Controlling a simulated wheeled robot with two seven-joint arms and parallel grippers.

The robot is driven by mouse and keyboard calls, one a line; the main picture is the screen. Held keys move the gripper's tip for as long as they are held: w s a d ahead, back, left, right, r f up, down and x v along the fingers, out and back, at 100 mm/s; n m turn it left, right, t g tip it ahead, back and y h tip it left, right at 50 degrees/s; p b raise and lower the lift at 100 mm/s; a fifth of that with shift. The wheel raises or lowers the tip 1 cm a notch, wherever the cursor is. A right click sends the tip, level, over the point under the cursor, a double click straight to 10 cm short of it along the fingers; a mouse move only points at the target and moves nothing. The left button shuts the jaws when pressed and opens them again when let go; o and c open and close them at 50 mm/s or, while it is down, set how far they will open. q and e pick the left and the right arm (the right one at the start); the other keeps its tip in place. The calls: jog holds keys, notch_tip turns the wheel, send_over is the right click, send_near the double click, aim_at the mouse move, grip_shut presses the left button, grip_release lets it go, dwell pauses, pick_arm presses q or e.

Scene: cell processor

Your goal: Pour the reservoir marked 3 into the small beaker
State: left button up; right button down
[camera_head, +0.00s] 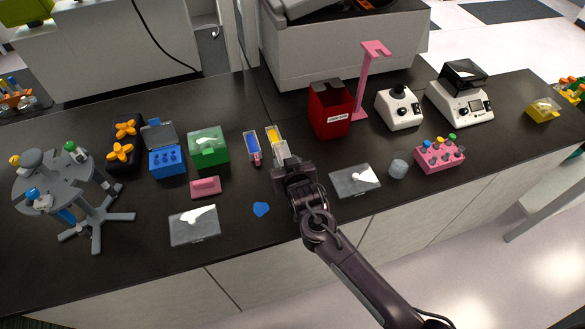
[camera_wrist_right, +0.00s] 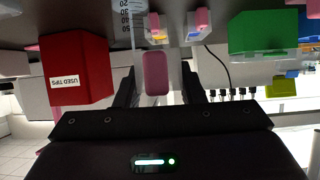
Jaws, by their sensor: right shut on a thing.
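My right gripper (camera_head: 283,164) is shut, and in the right wrist view a pink block-like end (camera_wrist_right: 155,72) sits between its fingers. A pale, clear trough (camera_head: 281,151) shows just beyond the fingertips; it seems to be the held reservoir, and no number is legible. A reservoir with blue liquid (camera_head: 252,144) and one with yellow liquid (camera_head: 272,134) lie just beyond it on the bench. A small clear beaker (camera_head: 398,168) stands to the right of my gripper. A clear wall with volume marks (camera_wrist_right: 130,14) shows in the wrist view; I cannot tell its vessel. My left gripper is not in view.
A red used-tips bin (camera_head: 322,108) and pink stand (camera_head: 363,88) stand beyond and right. A flat clear-lidded tray (camera_head: 355,181) lies between gripper and beaker. A pink tube rack (camera_head: 439,157) is right of the beaker. A green box (camera_head: 208,152) stands left.

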jog(key=shift+r, duration=0.1)
jog(key=shift+r, duration=2.45)
jog(key=shift+d, duration=0.1)
